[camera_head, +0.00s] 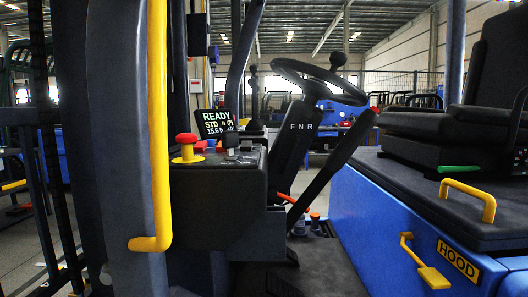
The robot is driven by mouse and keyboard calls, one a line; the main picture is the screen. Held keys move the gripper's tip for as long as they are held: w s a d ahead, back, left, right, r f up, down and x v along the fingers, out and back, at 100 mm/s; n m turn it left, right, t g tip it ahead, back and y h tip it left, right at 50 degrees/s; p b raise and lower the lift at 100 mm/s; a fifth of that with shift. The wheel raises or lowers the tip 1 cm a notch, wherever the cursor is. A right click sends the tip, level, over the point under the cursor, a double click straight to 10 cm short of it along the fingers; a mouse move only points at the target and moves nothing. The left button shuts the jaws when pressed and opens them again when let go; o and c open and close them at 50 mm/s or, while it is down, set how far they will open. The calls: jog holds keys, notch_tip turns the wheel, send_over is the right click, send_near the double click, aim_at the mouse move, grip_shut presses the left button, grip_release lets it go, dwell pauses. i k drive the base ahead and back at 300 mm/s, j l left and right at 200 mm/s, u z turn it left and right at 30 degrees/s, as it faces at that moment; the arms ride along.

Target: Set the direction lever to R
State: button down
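The steering column (291,150) of a forklift-like vehicle stands in the middle, with white letters F N R (303,126) on its upper face. A thick dark bar (332,160) slants up to the right beside the column, under the steering wheel (318,81). I cannot tell whether this bar is the direction lever, or which letter the lever is at. A display (217,122) left of the column reads READY and STD, with a letter that looks like N. My gripper does not show in this view.
A yellow grab rail (158,120) on a dark post stands close at left. A red knob on a yellow base (187,147) tops the dark console (215,190). At right are the black seat (450,110), blue hood (390,215) and yellow handles (468,199). The footwell between is open.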

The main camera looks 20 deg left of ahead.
aim_at(316, 117)
jog(key=l+u, duration=0.35)
jog(key=l, duration=0.4)
jog(key=l+u, duration=0.35)
jog(key=l, duration=0.4)
jog(key=k+l+u, duration=0.1)
jog(key=l+u, duration=0.25)
jog(key=l, duration=0.35)
